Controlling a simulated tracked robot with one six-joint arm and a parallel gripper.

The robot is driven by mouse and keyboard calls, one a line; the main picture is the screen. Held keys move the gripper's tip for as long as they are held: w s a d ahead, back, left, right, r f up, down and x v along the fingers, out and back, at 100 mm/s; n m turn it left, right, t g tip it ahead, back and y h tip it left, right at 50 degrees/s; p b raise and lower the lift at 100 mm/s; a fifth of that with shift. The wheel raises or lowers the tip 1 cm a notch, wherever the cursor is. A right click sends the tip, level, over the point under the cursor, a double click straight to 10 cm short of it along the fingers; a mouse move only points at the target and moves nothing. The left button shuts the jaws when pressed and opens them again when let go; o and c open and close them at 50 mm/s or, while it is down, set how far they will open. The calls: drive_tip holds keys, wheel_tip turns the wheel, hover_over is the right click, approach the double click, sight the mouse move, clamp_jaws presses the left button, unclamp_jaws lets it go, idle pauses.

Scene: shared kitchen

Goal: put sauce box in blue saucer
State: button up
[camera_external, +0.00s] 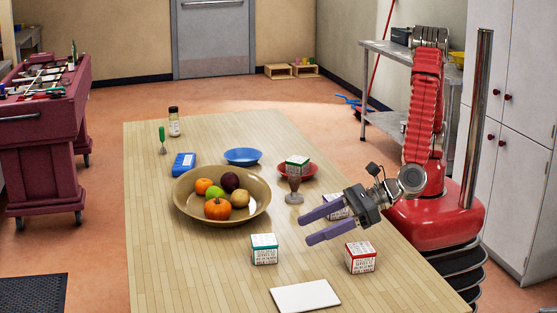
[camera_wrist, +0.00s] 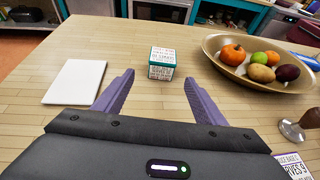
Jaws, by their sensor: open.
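The blue saucer (camera_external: 243,157) lies empty on the table, behind the fruit bowl. Several printed boxes are in view; I cannot tell for sure which is the sauce box. A teal-topped box (camera_external: 264,250) stands upright on the table; in the wrist view it (camera_wrist: 162,64) is ahead, between the lines of my fingers. A red-topped box (camera_external: 360,258) stands nearer the right edge. A green-topped box (camera_external: 297,167) sits on the red saucer. Another box (camera_external: 334,204) is partly hidden behind my gripper. My gripper (camera_external: 306,230) is open and empty above the table, apart from the teal-topped box.
A wide bowl (camera_external: 185,204) of fruit stands mid-table. A wooden-handled tool (camera_external: 294,188) stands between it and my gripper. A white flat board (camera_external: 304,297) lies at the front. A blue packet (camera_external: 183,164), a green-handled tool and a jar (camera_external: 174,122) are farther back. The left table side is clear.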

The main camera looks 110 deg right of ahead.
drive_tip(key=shift+s+r, duration=0.2)
drive_tip(key=shift+s, duration=0.3)
idle(0.5)
drive_tip(key=shift+w+d+r, duration=0.1)
drive_tip(key=shift+d+r, duration=0.05)
drive_tip(key=shift+d, duration=0.15)
drive_tip(key=s+d+r+m+g+h, duration=0.1)
drive_tip(key=s+d+r+m+g, duration=0.1)
drive_tip(key=d+m, duration=0.5)
drive_tip(key=s+d+r+m+g+h, duration=0.1)
drive_tip(key=d+r+m+g+h, duration=0.2)
drive_tip(key=d, duration=0.8)
drive_tip(key=s+d+r+m+g, duration=0.1)
drive_tip(key=s+d+r+m, duration=0.1)
drive_tip(key=d+m, duration=0.6)
drive_tip(key=s+d+r+m+g+y, duration=0.1)
drive_tip(key=s+d+m+y, duration=0.1)
drive_tip(key=s+d+m, duration=0.3)
drive_tip(key=s+d+r+m+y, duration=0.1)
drive_tip(key=s+d+m+y, duration=0.2)
drive_tip(key=s+m, duration=0.8)
drive_tip(key=s+d, duration=0.2)
drive_tip(key=shift+s+d+r+m+g+y, duration=0.3)
drive_tip(key=shift+s+d+r+g, duration=0.05)
drive_tip(key=shift+r+g, duration=0.05)
drive_tip(key=shift+o, duration=0.4)
